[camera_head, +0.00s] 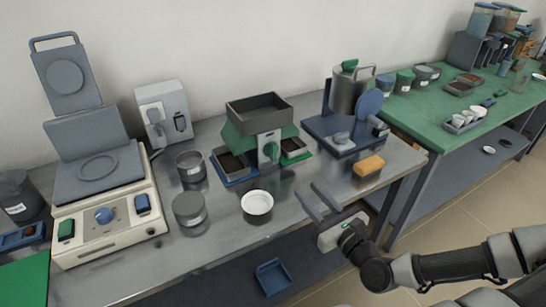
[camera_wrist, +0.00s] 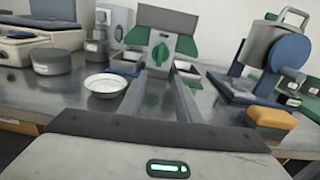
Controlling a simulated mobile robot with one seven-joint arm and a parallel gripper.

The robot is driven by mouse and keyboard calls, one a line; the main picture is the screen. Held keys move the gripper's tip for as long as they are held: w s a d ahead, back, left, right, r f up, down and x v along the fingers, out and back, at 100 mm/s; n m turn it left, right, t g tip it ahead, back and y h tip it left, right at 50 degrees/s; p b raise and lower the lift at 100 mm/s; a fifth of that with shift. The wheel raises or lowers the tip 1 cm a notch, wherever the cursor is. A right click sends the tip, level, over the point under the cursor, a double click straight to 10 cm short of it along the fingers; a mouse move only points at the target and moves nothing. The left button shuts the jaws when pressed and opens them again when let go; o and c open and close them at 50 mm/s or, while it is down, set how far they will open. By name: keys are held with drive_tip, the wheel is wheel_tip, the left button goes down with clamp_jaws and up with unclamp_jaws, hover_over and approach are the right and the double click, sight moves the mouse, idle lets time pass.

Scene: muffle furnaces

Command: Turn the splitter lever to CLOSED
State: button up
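The splitter (camera_head: 262,125) is a green and grey device with a dark open hopper on top, standing on the grey bench. Its green lever (camera_head: 269,151) is on a light front plate; the lever also shows in the wrist view (camera_wrist: 159,57) as a green knob-like piece. Its label is too small to read. My gripper (camera_head: 305,188) is open and empty, in front of and below the lever, apart from it. In the wrist view its two fingers (camera_wrist: 161,78) point toward the splitter with a gap between them.
Sample trays (camera_head: 232,165) sit at both sides of the splitter. A white dish (camera_head: 257,203) and grey tins (camera_head: 189,208) stand to the left. An orange-topped block (camera_head: 368,167) and a blue-based device (camera_head: 335,133) stand to the right. A blue bin (camera_head: 272,277) is below.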

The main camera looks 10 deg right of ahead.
sight(275, 154)
drive_tip(key=shift+a+m, duration=0.1)
drive_tip(key=shift+m, duration=0.2)
drive_tip(key=shift+w+a+f+b, duration=0.1)
drive_tip(key=shift+w+b, duration=0.25)
drive_tip(key=shift+b, duration=0.35)
drive_tip(key=b+x, duration=0.1)
drive_tip(key=x, duration=0.4)
drive_tip(key=b+x, duration=0.1)
drive_tip(key=x, duration=0.5)
drive_tip(key=b+x, duration=0.1)
drive_tip(key=x, duration=0.4)
drive_tip(key=shift+w+r, duration=0.2)
drive_tip(key=shift+r, duration=0.15)
clamp_jaws()
